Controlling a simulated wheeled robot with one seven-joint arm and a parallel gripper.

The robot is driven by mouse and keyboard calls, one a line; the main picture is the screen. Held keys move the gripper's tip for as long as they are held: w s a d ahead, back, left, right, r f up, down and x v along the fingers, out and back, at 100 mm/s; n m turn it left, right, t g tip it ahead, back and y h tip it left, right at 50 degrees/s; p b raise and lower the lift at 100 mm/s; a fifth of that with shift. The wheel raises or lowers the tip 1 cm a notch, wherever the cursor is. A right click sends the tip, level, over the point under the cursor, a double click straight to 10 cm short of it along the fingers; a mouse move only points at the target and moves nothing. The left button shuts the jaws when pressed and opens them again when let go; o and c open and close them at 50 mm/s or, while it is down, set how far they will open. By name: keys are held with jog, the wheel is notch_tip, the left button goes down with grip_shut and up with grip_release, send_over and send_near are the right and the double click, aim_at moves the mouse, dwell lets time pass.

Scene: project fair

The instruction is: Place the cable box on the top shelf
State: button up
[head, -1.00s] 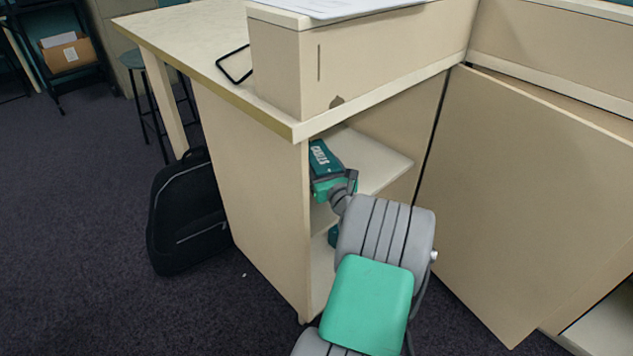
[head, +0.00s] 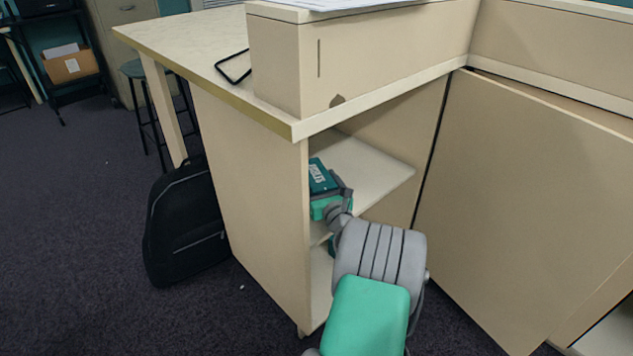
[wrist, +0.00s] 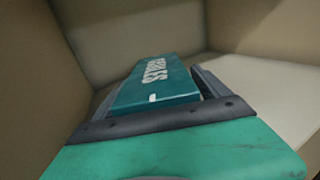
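The cable box (head: 321,175) is a dark teal box with white lettering. In the head view it is inside the open cabinet, at the level of the top shelf (head: 375,172), near the left wall. My gripper (head: 330,190) reaches into the cabinet and is shut on the box. In the wrist view the box (wrist: 155,84) extends forward from between the fingers, with the pale shelf board (wrist: 265,90) to its right. Whether the box's underside touches the shelf is hidden. My arm covers part of the lower shelf.
The cabinet's left side panel (head: 255,190) stands close to my gripper. The countertop edge (head: 375,97) overhangs the opening. A cabinet door (head: 530,200) stands at the right. A black backpack (head: 188,225) leans outside on the left. The shelf's right part is bare.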

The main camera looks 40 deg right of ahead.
jog(key=shift+s+r, duration=0.1)
jog(key=shift+r, duration=0.05)
jog(key=p+v, duration=0.3)
jog(key=v, duration=0.8)
jog(key=shift+s+a, duration=0.2)
jog(key=shift+s, duration=0.15)
jog(key=shift+c, duration=0.2)
